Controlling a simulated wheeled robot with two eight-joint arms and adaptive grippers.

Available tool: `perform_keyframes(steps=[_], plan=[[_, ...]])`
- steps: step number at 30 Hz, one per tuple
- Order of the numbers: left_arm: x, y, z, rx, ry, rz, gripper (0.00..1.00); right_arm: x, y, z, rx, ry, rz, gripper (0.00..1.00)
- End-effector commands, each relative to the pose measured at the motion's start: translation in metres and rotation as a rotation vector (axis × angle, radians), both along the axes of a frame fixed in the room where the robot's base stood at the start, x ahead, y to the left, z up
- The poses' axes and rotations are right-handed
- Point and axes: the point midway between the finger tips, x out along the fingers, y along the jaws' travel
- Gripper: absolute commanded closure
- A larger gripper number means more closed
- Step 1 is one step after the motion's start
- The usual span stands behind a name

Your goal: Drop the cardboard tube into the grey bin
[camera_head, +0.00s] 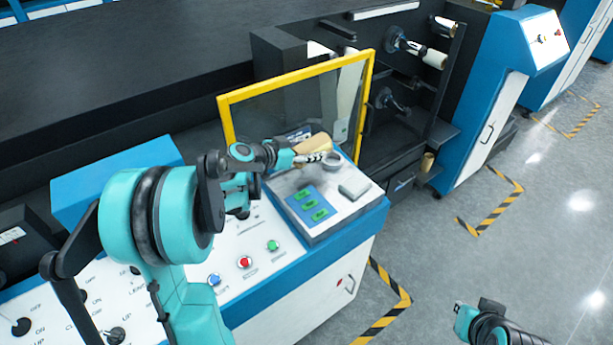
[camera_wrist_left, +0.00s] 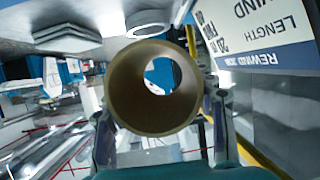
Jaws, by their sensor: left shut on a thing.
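The cardboard tube (camera_head: 316,143) is a short tan cylinder held over the right end of the control console in the head view. My left gripper (camera_head: 310,159) is shut on it. In the left wrist view the tube (camera_wrist_left: 124,92) shows its open end, with a finger on each side, and I see through its hollow middle. My right gripper (camera_head: 462,312) is at the lower right of the head view, over the floor and empty-looking; its opening cannot be told. I cannot make out a grey bin for certain in either view.
The control console (camera_head: 338,221) has buttons and a small grey block (camera_head: 355,188). A grey ring-shaped thing (camera_head: 332,160) is beside the gripper. A yellow-framed guard (camera_head: 369,85) stands close behind. A brown cylinder (camera_head: 427,162) is low by the machine. Floor at right is open.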

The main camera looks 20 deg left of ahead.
Motion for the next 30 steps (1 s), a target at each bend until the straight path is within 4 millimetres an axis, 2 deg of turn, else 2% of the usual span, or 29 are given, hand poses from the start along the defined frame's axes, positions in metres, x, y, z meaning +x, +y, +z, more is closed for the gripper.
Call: perform_keyframes(steps=[3,7,11,18,29,30], plan=[[-0.022,0.004,-0.015,-0.001,0.0,0.003,0.74,0.0,0.0,-0.009,0.0,0.0,0.0,1.0],[-0.034,0.006,-0.021,0.001,0.0,0.002,0.74,0.0,0.0,-0.011,0.0,0.0,0.0,1.0],[-0.036,0.006,-0.028,0.0,0.0,0.001,0.74,0.0,0.0,-0.014,0.0,0.0,0.0,1.0],[-0.035,0.006,-0.062,0.0,0.0,0.001,0.74,0.0,0.0,-0.031,0.0,0.0,0.0,1.0],[-0.036,0.006,-0.065,0.0,0.0,0.001,0.74,0.0,0.0,-0.032,0.0,0.0,0.0,1.0],[-0.036,0.006,-0.064,0.0,0.0,0.001,0.35,0.0,0.0,-0.031,0.0,0.0,0.0,1.0]])
